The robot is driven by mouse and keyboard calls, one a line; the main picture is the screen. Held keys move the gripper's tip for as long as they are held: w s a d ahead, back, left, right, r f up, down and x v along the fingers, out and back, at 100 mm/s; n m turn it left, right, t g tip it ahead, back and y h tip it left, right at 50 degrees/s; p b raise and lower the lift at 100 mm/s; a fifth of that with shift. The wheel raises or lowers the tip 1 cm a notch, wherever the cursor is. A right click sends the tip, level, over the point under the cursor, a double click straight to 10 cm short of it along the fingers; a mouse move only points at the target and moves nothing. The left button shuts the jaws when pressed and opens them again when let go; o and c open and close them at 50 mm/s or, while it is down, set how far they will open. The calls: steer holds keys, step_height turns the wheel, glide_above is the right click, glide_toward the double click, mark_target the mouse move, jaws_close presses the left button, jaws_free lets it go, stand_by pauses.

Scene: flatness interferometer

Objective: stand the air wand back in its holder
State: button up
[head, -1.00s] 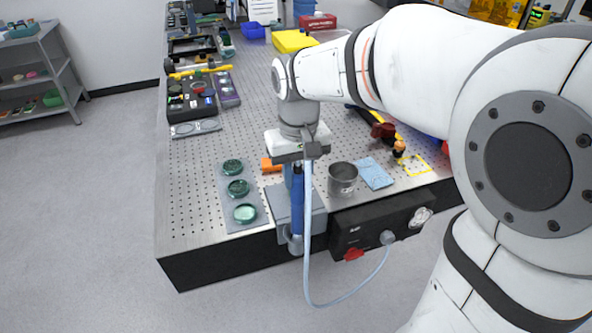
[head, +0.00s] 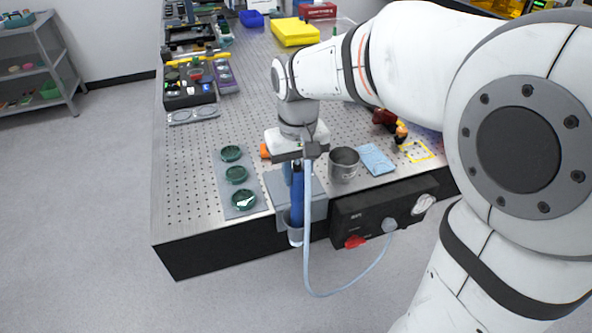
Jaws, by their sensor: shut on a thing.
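The air wand (head: 297,200) is a dark blue upright handle with a pale blue hose (head: 306,255) hanging from its top. My gripper (head: 299,158) is shut on the wand's upper end, above the front edge of the perforated table. The holder is a grey plate with a pale cup (head: 294,237) at the table's front edge. The wand's lower end overlaps the cup's mouth in the head view; whether it is inside or in front of the cup I cannot tell. My gripper hides the wand's top, and the fingertips are hard to make out.
A metal cup (head: 344,164) and blue cloth (head: 376,159) stand right of the wand. A plate with several green lenses (head: 238,174) lies left. A black control box (head: 375,222) with a red knob is mounted on the front edge; the hose loops to it.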

steer(key=shift+f+b, duration=0.8)
steer(key=shift+f, duration=0.35)
steer(key=o, duration=1.1)
steer(key=shift+c, duration=0.2)
steer(key=shift+r, duration=0.1)
step_height(320, 180, up, 8)
steer(key=shift+f, duration=0.2)
steer(key=s+d+f+m+t, duration=0.2)
steer(key=s+d+f, duration=0.6)
steer(key=s+d, duration=0.4)
steer(key=shift+s+m+t, duration=0.15)
steer(key=shift+m+t, duration=0.25)
steer(key=shift+m, duration=0.2)
